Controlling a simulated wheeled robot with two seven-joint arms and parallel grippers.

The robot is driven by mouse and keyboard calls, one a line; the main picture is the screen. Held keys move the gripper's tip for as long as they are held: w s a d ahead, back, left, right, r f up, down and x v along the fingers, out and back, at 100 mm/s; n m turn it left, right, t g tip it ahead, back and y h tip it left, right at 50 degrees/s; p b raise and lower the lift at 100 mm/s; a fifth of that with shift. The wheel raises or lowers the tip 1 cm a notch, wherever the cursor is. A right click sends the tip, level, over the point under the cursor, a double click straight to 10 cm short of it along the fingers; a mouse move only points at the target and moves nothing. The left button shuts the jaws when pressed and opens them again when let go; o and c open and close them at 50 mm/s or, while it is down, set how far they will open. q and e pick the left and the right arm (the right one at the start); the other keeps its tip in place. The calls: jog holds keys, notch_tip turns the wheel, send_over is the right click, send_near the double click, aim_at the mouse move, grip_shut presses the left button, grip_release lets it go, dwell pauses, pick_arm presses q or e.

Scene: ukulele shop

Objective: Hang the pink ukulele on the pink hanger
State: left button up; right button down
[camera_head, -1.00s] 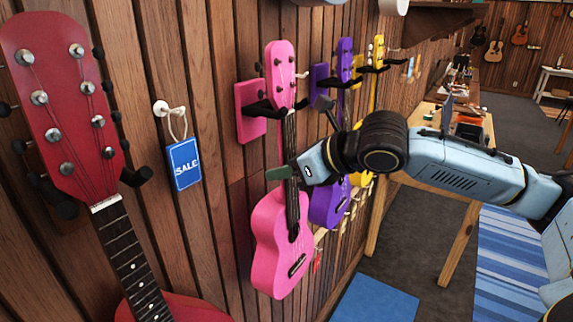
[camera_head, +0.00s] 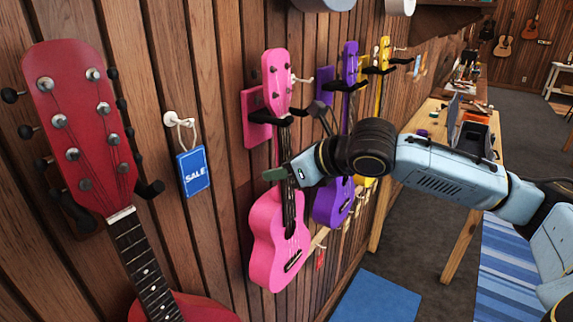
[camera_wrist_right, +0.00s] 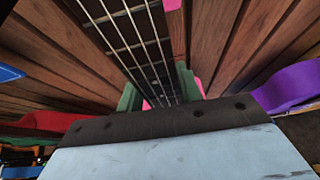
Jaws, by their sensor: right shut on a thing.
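The pink ukulele (camera_head: 277,238) is upright against the wood wall, its headstock (camera_head: 276,84) at the pink hanger (camera_head: 256,118). The hanger's black prongs are at the neck just below the headstock; I cannot tell whether they bear its weight. My right gripper (camera_head: 286,172) is shut on the ukulele's neck, below the hanger. In the right wrist view the strings and fretboard (camera_wrist_right: 135,45) run between the green fingertips (camera_wrist_right: 158,85). My left gripper is not in view.
Purple (camera_head: 333,203) and yellow (camera_head: 379,92) ukuleles hang just beyond the pink one.

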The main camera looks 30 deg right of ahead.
jog(key=c, duration=0.9)
grip_release()
jog(key=shift+o, duration=0.2)
jog(key=shift+s+d, duration=0.3)
jog(key=shift+s, duration=0.55)
